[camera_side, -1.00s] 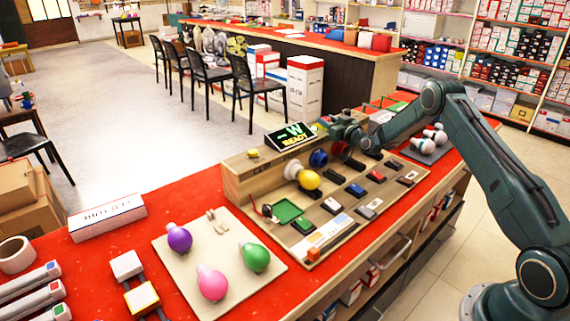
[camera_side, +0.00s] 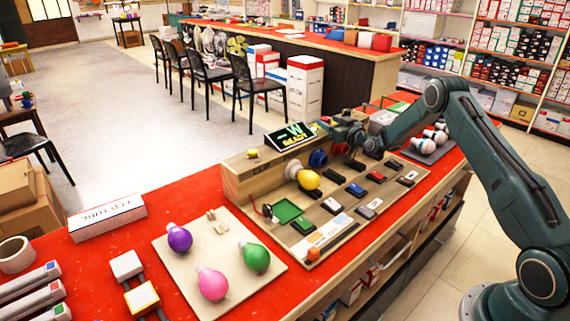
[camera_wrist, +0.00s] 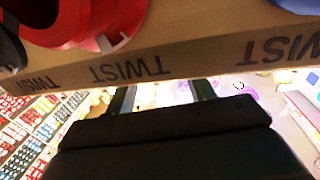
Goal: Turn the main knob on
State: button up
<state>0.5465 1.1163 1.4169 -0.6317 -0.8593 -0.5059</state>
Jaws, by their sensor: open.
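A wooden test bench (camera_side: 237,186) stands on the red counter. My gripper (camera_side: 354,156) is at the ledge's right part, right of the blue part. In the wrist view, my gripper (camera_wrist: 162,90) has its two fingers apart, with nothing seen between them. A red round part (camera_wrist: 85,22) and a blue part (camera_wrist: 292,5) lie beyond the ledge edge marked "TWIST" (camera_wrist: 130,72). I cannot tell which part is the main knob. A display (camera_side: 291,136) reads "W READY".
Rows of small switches (camera_side: 356,190) and a green tray (camera_side: 287,211) lie in front of the ledge. A board (camera_side: 196,257) with purple, pink and green bulbs stands left of the bench. White bulbs (camera_side: 436,135) lie at the right on a dark pad.

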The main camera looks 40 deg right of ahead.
jog(key=s+a, duration=0.2)
jog(key=s, duration=1)
jog(key=shift+s, duration=0.2)
dwell(0.4)
notch_tip(320, 180, up, 6)
jog(key=w+g, duration=0.2)
jog(key=g, duration=0.2)
jog(key=shift+d+f+g+y, duration=0.2)
jog(key=shift+g+y, duration=0.1)
jog(key=shift+y, duration=0.1)
jog(key=shift+w, duration=0.25)
jog(key=shift+x, duration=6.75)
